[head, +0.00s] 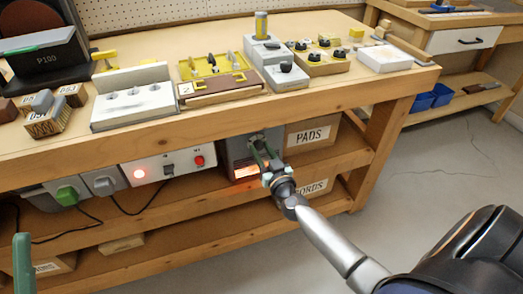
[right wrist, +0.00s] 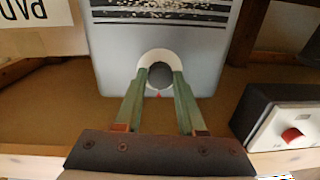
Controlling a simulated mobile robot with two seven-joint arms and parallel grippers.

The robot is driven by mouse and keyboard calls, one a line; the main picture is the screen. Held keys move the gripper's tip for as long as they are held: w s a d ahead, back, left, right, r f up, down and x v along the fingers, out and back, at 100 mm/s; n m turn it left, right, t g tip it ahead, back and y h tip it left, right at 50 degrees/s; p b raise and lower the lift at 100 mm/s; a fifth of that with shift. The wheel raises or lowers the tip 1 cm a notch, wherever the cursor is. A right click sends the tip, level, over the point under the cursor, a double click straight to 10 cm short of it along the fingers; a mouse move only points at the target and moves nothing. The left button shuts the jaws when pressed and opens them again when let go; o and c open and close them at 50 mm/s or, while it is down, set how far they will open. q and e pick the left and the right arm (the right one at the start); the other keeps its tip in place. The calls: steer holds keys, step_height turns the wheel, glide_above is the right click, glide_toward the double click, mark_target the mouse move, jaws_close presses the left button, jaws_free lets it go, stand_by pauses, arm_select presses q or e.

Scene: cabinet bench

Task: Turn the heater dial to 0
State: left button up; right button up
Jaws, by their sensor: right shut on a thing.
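The heater (head: 238,152) is a grey box on the shelf under the bench top, with an orange glow low on its front. In the right wrist view, the heater's grey front (right wrist: 115,60) carries a round dark dial (right wrist: 159,76) on a white ring with a small red mark. My right gripper (head: 259,147) reaches in at the heater. Its green fingers (right wrist: 159,84) are shut on the dial, one on each side. The numbers around the dial are not readable. One green finger, apparently of my left gripper (head: 23,262), shows at the lower left edge; its jaw gap is hidden.
A dark box with a red switch (right wrist: 290,132) is beside the heater. The bench top (head: 215,117) overhangs the shelf.

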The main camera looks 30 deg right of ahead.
jaws_close()
steer(key=m, duration=0.5)
steer(key=shift+f+m, duration=0.1)
steer(key=shift+m, duration=0.3)
steer(key=m, duration=0.6)
steer(key=shift+a+b, duration=0.1)
steer(key=shift+b, duration=0.3)
steer(key=shift+m, duration=0.3)
steer(key=o, duration=1)
jaws_free()
steer(key=shift+o, duration=0.2)
